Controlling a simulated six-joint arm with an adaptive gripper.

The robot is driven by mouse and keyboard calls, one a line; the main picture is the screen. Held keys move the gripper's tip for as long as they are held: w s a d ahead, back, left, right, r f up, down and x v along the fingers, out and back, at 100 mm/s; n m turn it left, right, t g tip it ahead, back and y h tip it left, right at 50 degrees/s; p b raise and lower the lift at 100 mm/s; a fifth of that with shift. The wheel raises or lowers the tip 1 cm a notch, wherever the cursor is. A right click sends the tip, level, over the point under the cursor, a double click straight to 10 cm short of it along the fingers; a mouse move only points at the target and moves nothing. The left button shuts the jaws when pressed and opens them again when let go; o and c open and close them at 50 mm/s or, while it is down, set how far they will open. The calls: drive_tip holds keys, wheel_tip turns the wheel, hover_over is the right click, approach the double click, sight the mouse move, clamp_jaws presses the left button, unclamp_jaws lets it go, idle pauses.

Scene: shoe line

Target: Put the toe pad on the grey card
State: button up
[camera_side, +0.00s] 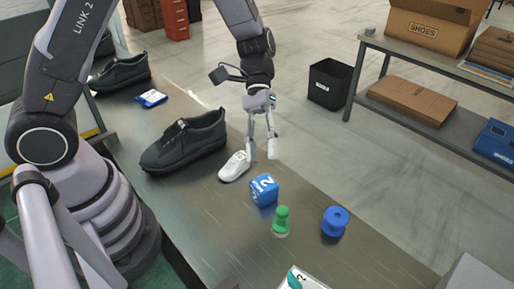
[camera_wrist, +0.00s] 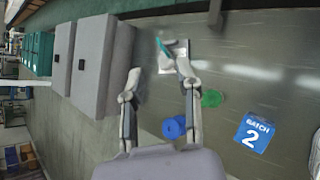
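A pale grey card (camera_side: 313,283) lies at the near end of the bench, cut off by the bottom edge in the side view. A small teal piece (camera_side: 294,281) shows on it. In the wrist view the card (camera_wrist: 170,64) is beyond the fingertips, with the teal piece (camera_wrist: 163,46) at its left side. I cannot tell whether this teal piece is the toe pad. My gripper (camera_side: 262,155) is open and empty, above the bench near a white shoe-shaped piece (camera_side: 235,166). In the wrist view its fingers (camera_wrist: 159,72) are apart with nothing between them.
A blue cube marked 2 (camera_side: 264,189), a green peg (camera_side: 281,221) and a blue spool (camera_side: 335,221) stand on the bench between gripper and card. A dark shoe (camera_side: 185,143) is at left. A black bin (camera_side: 329,84) and a shelf with boxes stand behind.

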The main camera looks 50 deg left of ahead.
drive_tip(key=s+a+r+m+t+y, duration=0.1)
drive_tip(key=s+a+r+t+y, duration=0.3)
drive_tip(key=s+a+r+t, duration=0.2)
drive_tip(key=s+a+r+m+t+y, duration=0.1)
drive_tip(key=s+a+r+t+y, duration=0.3)
drive_tip(key=a+r, duration=0.7)
drive_tip(key=shift+s+a+m+t, duration=0.4)
drive_tip(key=shift+s+a+t, duration=0.55)
drive_tip(key=shift+s+t, duration=0.15)
